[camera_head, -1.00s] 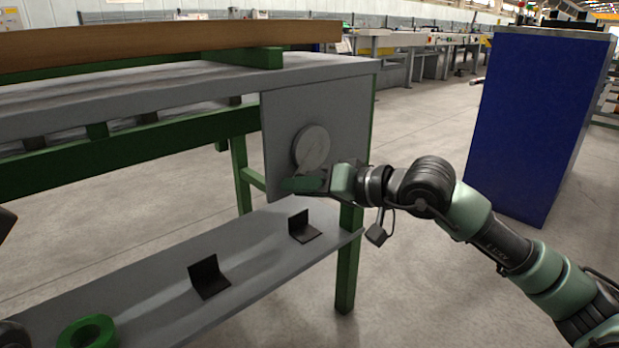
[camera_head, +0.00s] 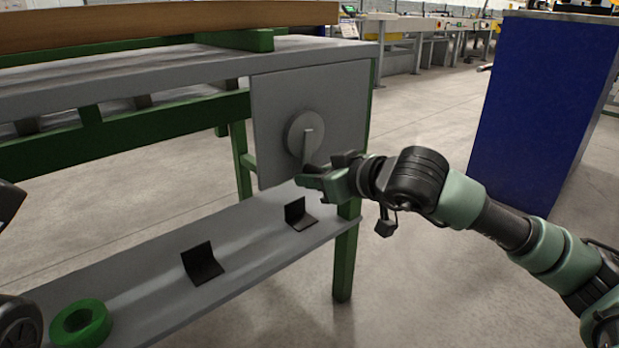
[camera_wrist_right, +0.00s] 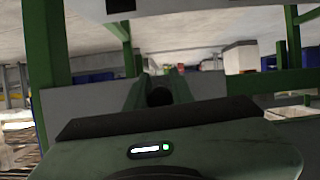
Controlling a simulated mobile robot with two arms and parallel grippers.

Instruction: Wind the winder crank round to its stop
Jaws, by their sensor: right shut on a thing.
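The winder crank is a pale grey round disc (camera_head: 299,128) with a short arm (camera_head: 308,147) on the grey end panel of the runout table. The crank arm points down from the disc. My right gripper (camera_head: 312,181) is just below the disc, at the lower end of the crank arm. In the right wrist view a dark round knob (camera_wrist_right: 159,96) sits between the two green fingers, and the gripper is shut on it. The fingers hide most of the crank handle in the head view. My left gripper is not in view.
The lower shelf (camera_head: 245,240) carries two black angle brackets (camera_head: 203,262) (camera_head: 298,213) and a green ring (camera_head: 81,323). A green table leg (camera_head: 345,255) stands below my right gripper. A blue cabinet (camera_head: 540,110) stands right, with open floor between.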

